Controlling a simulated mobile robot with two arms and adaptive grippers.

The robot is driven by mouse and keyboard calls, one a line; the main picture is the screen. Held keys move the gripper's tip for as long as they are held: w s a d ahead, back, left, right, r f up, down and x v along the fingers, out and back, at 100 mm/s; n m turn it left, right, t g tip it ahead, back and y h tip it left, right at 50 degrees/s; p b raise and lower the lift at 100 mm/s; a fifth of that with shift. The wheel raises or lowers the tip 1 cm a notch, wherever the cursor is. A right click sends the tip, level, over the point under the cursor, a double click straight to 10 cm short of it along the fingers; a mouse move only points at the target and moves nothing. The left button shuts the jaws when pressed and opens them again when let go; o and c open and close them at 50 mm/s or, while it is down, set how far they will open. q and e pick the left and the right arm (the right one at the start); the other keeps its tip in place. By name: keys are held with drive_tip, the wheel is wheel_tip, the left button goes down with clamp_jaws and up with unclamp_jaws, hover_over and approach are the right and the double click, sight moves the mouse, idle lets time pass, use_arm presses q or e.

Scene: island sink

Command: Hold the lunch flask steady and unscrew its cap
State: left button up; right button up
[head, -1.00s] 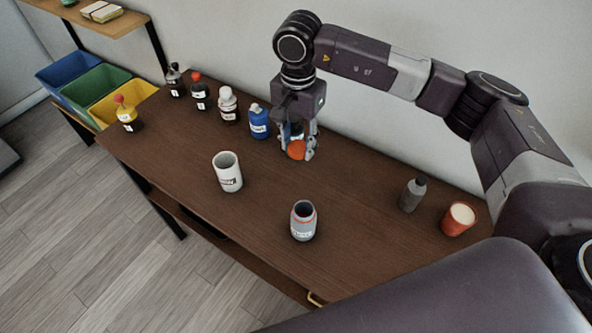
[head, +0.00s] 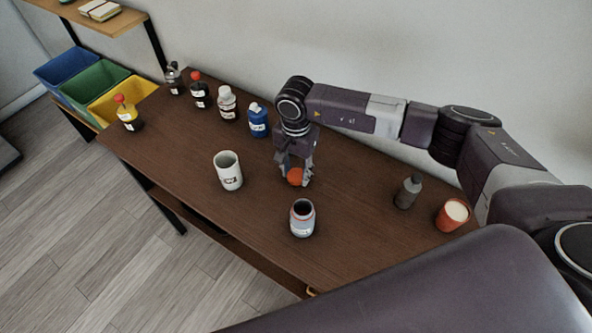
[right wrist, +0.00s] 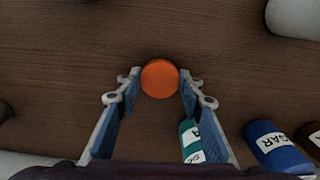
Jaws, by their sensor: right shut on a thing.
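The lunch flask (head: 302,222) stands upright near the front edge of the table, pale grey with a reddish band and an open, dark mouth. Its round orange cap (head: 295,177) is off the flask, behind it in the head view. My right gripper (head: 296,180) is shut on the cap, low over the table; I cannot tell whether the cap touches the wood. The right wrist view shows the cap (right wrist: 160,78) between the fingertips. My left gripper is not in view.
A white mug (head: 228,172) stands left of the gripper. A blue bottle (head: 258,124) and several dark bottles line the back left. A grey bottle (head: 408,194) and an orange cup (head: 452,217) stand at the right. Wood between flask and gripper is clear.

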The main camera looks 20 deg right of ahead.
sight(296, 175)
drive_tip(key=shift+f+b, duration=0.25)
drive_tip(key=shift+b, duration=0.05)
drive_tip(key=o, duration=1.3)
drive_tip(key=shift+r, duration=0.1)
drive_tip(key=shift+r, duration=0.1)
drive_tip(key=shift+r+p, duration=0.25)
drive_tip(key=shift+p, duration=0.05)
drive_tip(key=shift+r+b, duration=1.75)
drive_tip(key=shift+r, duration=4.05)
